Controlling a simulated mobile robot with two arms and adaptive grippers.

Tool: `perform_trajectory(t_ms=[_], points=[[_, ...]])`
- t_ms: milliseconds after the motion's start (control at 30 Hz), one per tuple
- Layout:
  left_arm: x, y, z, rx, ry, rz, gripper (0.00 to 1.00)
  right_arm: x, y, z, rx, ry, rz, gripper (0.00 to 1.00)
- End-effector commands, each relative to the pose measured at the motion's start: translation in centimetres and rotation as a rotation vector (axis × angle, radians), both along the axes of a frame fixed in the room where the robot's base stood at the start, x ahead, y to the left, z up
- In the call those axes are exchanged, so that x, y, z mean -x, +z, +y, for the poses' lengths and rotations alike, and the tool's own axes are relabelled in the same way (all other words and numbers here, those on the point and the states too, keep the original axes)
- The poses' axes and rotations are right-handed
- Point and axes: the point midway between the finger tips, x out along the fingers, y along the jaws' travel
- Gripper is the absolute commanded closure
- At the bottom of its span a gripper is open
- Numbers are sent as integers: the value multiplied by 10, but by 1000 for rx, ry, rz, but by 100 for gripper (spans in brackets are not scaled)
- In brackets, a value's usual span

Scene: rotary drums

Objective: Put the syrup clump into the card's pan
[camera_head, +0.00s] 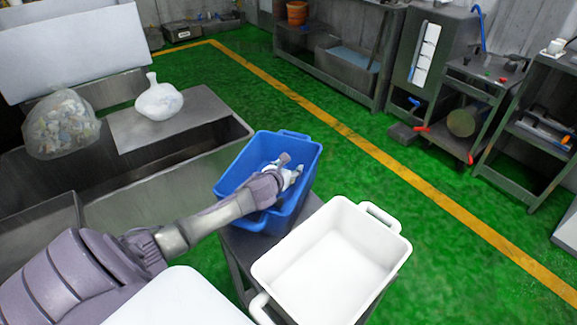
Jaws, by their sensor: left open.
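My left arm reaches in from the left, and my left gripper (291,170) is over the blue pan (240,172), partly inside its outline. The gripper is open. I cannot tell a syrup clump apart from the gripper's grey and pale parts; anything beneath it in the blue pan is hidden or too small to make out. A white pan (335,255) with end handles stands to the right of the blue one and looks empty. I see no card that marks either pan. My right gripper is not in view.
A knotted white bag (159,100) sits on a metal board (185,118) across the metal trough (150,195). A clear bag of scraps (61,124) is at the left. The pans stand on a dark stand (238,258). Green floor (440,240) is open to the right.

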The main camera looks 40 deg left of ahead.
Motion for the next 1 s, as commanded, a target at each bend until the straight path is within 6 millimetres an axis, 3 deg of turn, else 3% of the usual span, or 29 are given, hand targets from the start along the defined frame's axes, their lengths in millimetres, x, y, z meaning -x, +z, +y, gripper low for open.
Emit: perform_trajectory(t_ms=[400,833,1000], points=[[55,28,-15,-4,-1,-6,39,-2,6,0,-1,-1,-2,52],[61,32,-17,-2,1,-9,39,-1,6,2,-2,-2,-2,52],[61,42,-18,3,2,-9,39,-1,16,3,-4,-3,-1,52]])
